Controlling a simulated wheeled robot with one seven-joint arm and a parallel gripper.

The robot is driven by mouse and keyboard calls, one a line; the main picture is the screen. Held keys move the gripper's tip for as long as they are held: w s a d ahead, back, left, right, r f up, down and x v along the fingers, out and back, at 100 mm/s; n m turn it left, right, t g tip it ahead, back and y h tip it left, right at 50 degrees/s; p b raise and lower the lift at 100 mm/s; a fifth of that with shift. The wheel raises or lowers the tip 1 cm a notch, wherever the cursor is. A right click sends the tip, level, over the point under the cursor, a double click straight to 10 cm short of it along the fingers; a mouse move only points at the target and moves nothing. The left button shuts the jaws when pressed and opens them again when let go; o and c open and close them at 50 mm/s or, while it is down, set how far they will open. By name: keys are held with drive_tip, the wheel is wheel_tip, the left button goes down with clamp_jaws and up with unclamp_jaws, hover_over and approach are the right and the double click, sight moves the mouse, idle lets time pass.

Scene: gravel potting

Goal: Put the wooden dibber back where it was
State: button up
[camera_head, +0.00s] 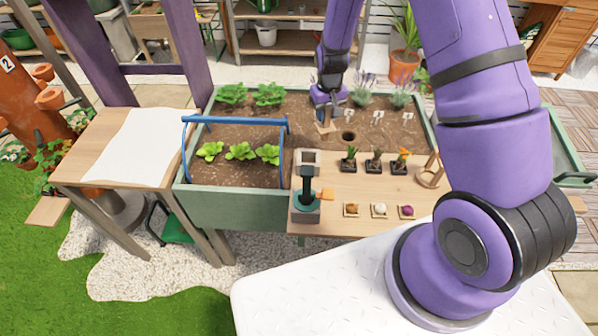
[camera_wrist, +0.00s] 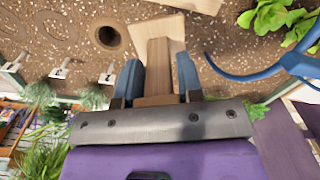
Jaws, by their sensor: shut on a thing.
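My gripper (camera_head: 326,112) is low over the far soil of the planter, in front of the lavender. In the wrist view, its two blue fingers (camera_wrist: 159,80) are shut on a brown wooden piece of the wooden dibber (camera_wrist: 158,58). A paler, flat wooden part (camera_wrist: 160,30) shows beyond the held piece. In the head view the dibber (camera_head: 325,128) shows only as a small pale shape under the fingers; its lower end is hidden. A round hole (camera_head: 349,136) is in the soil just right of it; the hole also shows in the wrist view (camera_wrist: 108,37).
A wooden stand (camera_head: 431,171) is at the right of the potting board (camera_head: 345,215). A blue hoop frame (camera_head: 235,120) spans the lettuces at left. White plant labels (camera_head: 378,116) stand behind the hole.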

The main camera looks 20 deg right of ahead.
sight(319, 131)
drive_tip(key=shift+a, duration=0.45)
drive_tip(key=shift+s+r, duration=0.1)
drive_tip(key=shift+r, duration=0.05)
drive_tip(key=r+m, duration=0.1)
drive_tip(key=a+r+m, duration=0.1)
drive_tip(key=m, duration=0.1)
drive_tip(key=s+r+m, duration=0.1)
drive_tip(key=m, duration=0.1)
drive_tip(key=shift+a, duration=0.3)
drive_tip(key=s+a+r+m, duration=0.3)
drive_tip(key=r+m, duration=0.2)
drive_tip(key=m, duration=0.4)
drive_tip(key=s+a+r+m, duration=0.2)
drive_tip(key=r+m, duration=0.3)
drive_tip(key=m, duration=0.3)
wheel_tip(319, 131, down, 17)
drive_tip(key=shift+f, duration=0.15)
drive_tip(key=shift+s+a+f, duration=0.1)
drive_tip(key=o, duration=0.9)
drive_tip(key=shift+c, duration=0.2)
